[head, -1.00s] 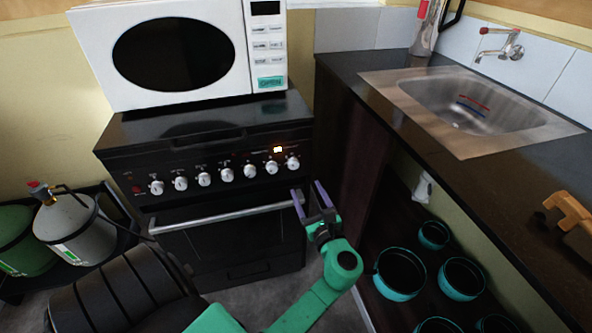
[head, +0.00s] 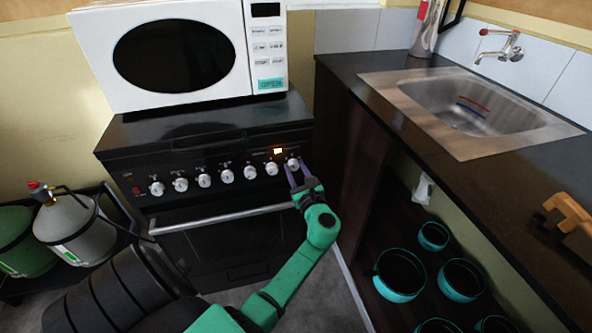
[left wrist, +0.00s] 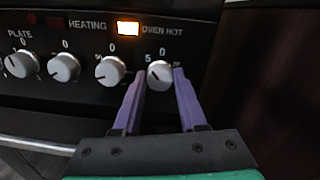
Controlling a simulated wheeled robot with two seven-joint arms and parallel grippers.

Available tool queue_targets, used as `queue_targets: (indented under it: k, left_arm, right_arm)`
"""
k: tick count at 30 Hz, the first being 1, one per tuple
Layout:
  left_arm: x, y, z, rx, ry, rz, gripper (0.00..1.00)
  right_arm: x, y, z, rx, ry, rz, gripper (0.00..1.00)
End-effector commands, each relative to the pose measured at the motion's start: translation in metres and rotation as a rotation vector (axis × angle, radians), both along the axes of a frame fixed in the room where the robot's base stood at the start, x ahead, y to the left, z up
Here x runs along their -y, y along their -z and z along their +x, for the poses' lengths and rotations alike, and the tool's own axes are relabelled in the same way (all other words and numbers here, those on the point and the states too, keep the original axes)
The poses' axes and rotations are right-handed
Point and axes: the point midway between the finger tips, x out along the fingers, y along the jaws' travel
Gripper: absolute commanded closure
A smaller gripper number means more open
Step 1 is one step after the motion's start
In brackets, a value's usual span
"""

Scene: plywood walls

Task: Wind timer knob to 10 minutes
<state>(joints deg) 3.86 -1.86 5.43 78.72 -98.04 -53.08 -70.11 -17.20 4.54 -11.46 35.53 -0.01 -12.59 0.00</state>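The timer knob (left wrist: 160,74) is the white, rightmost knob on the black cooker panel, with "0" above it and "5" at its upper left. It also shows in the head view (head: 292,164). My left gripper (left wrist: 159,71) has its two purple fingers apart, one on each side of this knob. It also shows in the head view (head: 297,169). A thin gap seems to show between the knob and the fingers; I cannot tell whether either touches. My right gripper is not in view.
Several similar white knobs (head: 227,176) run left along the panel, above the oven door handle (head: 222,218). A lit orange lamp (left wrist: 128,28) marked "OVEN HOT" is close by. A dark counter side (head: 345,140) stands right of the cooker.

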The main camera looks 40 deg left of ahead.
Motion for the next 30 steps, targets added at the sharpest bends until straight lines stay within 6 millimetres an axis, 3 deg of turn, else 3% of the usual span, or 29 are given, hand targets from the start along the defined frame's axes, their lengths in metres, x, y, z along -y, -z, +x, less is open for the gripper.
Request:
queue_targets:
  k: [30]
  left_arm:
    - [0.0005,0.0022,-0.0007,0.04,0.0,-0.031,1.0]
  right_arm:
    - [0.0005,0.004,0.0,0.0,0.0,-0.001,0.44]
